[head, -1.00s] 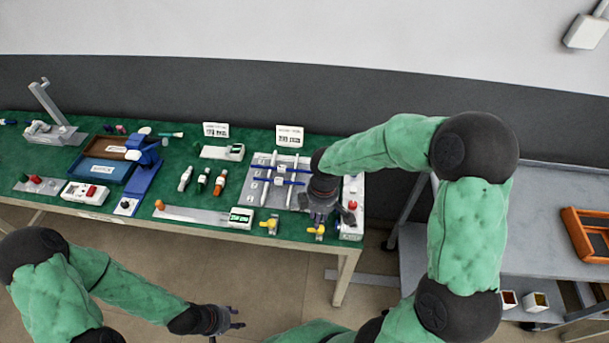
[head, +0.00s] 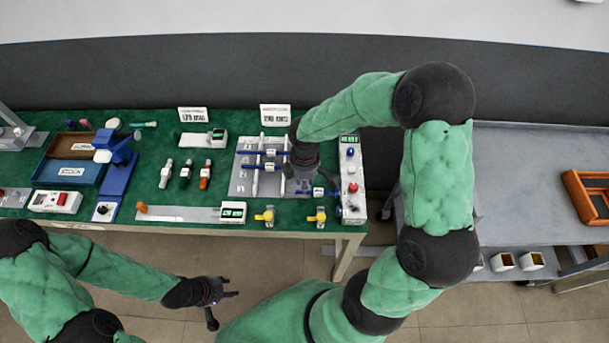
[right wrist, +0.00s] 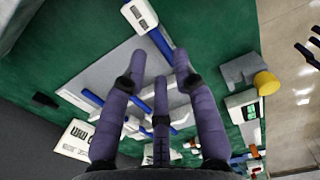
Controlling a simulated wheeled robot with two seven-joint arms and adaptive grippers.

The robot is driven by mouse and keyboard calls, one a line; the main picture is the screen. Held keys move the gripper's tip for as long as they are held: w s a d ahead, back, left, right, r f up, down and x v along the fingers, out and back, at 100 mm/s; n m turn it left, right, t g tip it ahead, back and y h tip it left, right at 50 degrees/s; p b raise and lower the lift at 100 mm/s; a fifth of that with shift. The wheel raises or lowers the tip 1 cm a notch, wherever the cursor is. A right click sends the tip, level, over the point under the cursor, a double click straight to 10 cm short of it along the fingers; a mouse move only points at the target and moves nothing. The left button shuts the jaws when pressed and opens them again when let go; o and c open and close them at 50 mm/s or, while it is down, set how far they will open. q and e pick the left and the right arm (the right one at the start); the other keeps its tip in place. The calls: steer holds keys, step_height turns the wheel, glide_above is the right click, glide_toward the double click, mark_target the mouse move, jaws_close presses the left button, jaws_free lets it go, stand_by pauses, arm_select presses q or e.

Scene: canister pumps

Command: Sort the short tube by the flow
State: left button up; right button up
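A grey rack plate (head: 240,188) with white upright rails stands on the table's right part. Blue tubes with white tags (head: 265,167) lie across it. Another blue tube with a white tag (head: 318,191) lies at its front right; which is the short tube I cannot tell. My right gripper (head: 303,186) points down over the rack's right side and hides part of it. In the right wrist view its fingers (right wrist: 158,82) are spread, with no tube clearly held. My left gripper (head: 228,298) is open and empty in front of the table.
A white box with a display and red knob (head: 351,186) stands close right of the rack. Yellow valves (head: 265,216) are along the front edge. A blue tray (head: 69,173), a brown tray (head: 73,144) and small bottles (head: 186,174) are left. An orange tray (head: 587,200) is far right.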

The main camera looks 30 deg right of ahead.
steer(key=shift+f+b, duration=0.45)
steer(key=shift+f, duration=1.3)
jaws_close()
steer(key=shift+w+a, duration=0.35)
steer(key=shift+a, duration=0.3)
steer(key=shift+w+a, duration=0.35)
steer(key=shift+a, duration=0.25)
steer(key=shift+r, duration=0.2)
steer(key=shift+r+p, duration=2.5)
steer(key=shift+r, duration=0.35)
